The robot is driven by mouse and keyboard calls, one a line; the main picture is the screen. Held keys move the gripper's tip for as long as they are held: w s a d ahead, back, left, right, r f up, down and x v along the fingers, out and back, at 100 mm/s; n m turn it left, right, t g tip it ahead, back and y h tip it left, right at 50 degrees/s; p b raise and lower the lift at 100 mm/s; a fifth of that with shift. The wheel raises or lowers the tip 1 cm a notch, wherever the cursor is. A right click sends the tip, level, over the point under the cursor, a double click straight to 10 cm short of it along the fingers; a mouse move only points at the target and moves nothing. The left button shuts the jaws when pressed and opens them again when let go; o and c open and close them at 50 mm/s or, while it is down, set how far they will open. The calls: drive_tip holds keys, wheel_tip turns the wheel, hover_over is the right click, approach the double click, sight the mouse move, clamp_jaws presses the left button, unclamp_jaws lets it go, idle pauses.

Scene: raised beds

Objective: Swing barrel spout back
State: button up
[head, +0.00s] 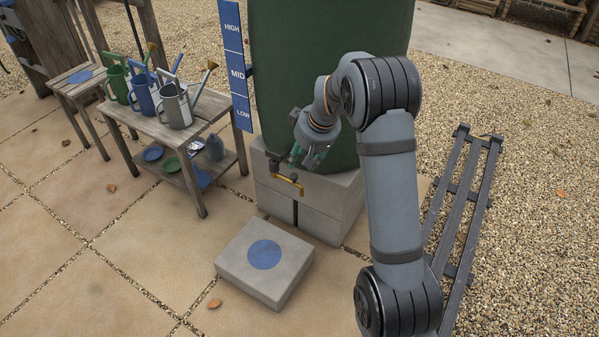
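The green barrel (330,60) stands on grey blocks (325,200) at the centre of the head view. Its brass spout (290,184) sticks out low at the front of the barrel, over the top edge of the blocks. My gripper (310,157) is just above and to the right of the spout, close to the barrel wall. It is small and partly in front of the barrel, so I cannot tell whether its fingers are open or shut, or whether they touch the spout.
A grey slab with a blue disc (284,292) lies on the paving below the spout. A wooden bench (205,112) at left holds green, blue and grey watering cans. A blue level board (236,65) stands beside the barrel. A dark slatted rack (462,215) lies on the gravel at right.

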sight(294, 176)
drive_tip(key=b+x, duration=0.2)
drive_tip(key=x, duration=0.8)
drive_tip(key=shift+f, duration=0.25)
drive_tip(key=shift+c, duration=1.2)
drive_tip(key=c, duration=0.7)
clamp_jaws()
drive_tip(key=shift+b, duration=0.3)
